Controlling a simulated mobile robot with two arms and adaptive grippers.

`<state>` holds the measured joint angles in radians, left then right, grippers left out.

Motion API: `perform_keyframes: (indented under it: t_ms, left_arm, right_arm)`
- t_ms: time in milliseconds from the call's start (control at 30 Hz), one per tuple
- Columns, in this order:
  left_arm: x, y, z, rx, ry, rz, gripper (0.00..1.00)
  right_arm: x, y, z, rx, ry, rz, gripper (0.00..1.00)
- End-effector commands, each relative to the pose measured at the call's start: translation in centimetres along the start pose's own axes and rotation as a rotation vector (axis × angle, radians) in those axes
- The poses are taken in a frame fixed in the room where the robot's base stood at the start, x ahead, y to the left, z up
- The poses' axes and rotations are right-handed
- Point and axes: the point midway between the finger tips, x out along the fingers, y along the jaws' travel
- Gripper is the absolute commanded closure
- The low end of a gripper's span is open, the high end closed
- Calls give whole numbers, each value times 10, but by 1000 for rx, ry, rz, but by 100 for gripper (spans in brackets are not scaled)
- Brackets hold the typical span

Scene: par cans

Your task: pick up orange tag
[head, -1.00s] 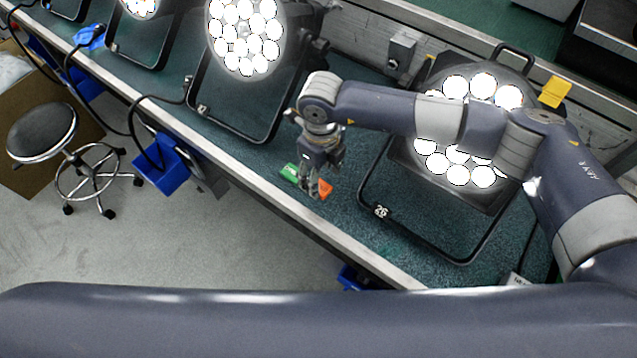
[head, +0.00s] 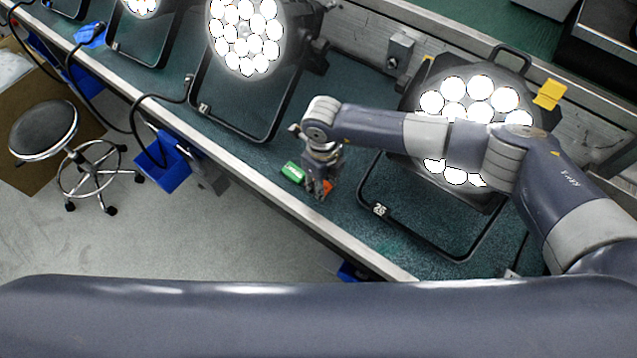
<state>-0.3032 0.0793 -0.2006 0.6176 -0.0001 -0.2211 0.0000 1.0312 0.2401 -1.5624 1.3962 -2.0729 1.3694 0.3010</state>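The orange tag (head: 328,186) lies near the front edge of the green bench top, in the middle of the head view. Only a small part of it shows, because my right gripper (head: 319,193) covers the rest. The gripper points down right at the tag, and its fingers overlap it in the view. I cannot tell whether the fingers are open or shut, or whether they touch the tag. My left gripper is not in view.
A green tag (head: 293,172) lies just left of my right gripper. A lit par can (head: 466,100) with a black yoke stands to the right, behind my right arm. Another lit par can (head: 245,38) stands behind left. Blue bins (head: 165,165) hang at the bench front.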

Motion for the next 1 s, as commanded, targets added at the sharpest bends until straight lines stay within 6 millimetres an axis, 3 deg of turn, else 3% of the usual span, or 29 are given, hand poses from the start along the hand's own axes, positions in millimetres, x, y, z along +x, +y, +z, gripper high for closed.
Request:
perform_keyframes:
  t_ms: [367, 567, 1000]
  left_arm:
    - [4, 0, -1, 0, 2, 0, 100]
    - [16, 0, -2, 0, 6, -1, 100]
    - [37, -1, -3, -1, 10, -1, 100]
  right_arm:
    - [-8, -1, 0, 1, -2, -1, 84]
    - [-37, -1, 1, -2, -5, -2, 84]
    - [-42, 90, -57, -6, -1, 1, 84]
